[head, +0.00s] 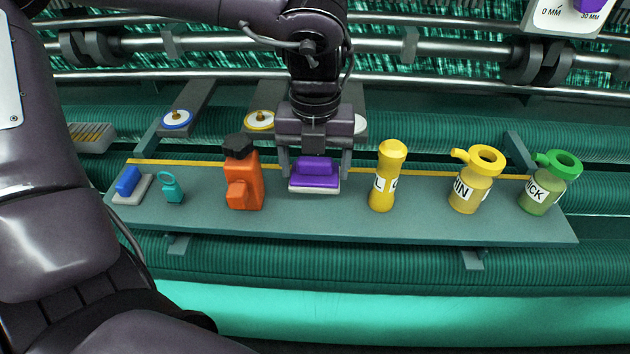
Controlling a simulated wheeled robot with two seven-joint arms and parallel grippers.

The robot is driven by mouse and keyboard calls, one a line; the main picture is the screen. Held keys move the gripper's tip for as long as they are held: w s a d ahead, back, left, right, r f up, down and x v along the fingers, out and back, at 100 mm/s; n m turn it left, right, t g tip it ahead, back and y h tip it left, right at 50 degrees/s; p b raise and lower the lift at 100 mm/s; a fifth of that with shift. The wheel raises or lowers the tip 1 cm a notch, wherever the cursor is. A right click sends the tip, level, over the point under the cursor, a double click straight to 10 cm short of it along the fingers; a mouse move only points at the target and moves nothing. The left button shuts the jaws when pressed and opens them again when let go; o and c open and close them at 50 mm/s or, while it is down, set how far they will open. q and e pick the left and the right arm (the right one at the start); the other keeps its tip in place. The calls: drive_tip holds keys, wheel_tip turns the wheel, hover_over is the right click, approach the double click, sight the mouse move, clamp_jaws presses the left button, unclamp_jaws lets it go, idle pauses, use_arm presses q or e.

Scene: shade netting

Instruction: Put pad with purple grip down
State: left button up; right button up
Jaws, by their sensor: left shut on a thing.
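The pad with the purple grip (314,175) has a pale flat base and shows in the middle of the head view, over the grey-green shelf (330,222). My left gripper (315,170) comes down from above with one finger on each side of the purple grip and is shut on it. The pad looks level. I cannot tell whether its base touches the shelf or hangs just above it. My right gripper is not in view.
An orange bottle (243,190) stands left of the pad, a yellow cylinder (387,177) right. Farther right are a yellow-ringed bottle (474,182) and a green-ringed bottle (548,184). A blue-grip pad (129,184) and teal ringed item (171,188) sit left.

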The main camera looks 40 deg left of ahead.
sight(316, 185)
use_arm(q)
drive_tip(key=shift+f+p, duration=0.45)
drive_tip(key=shift+f, duration=2.3)
drive_tip(key=o, duration=0.9)
drive_tip(key=shift+f, duration=0.1)
drive_tip(key=shift+r, duration=0.25)
drive_tip(key=r+b, duration=0.1)
drive_tip(key=r, duration=0.3)
drive_tip(key=w+r+b, duration=0.1)
drive_tip(key=r, duration=0.1)
drive_tip(key=shift+a+r+b, duration=0.1)
drive_tip(key=shift+r+b, duration=0.05)
drive_tip(key=shift+b, duration=0.2)
drive_tip(key=shift+r, duration=0.45)
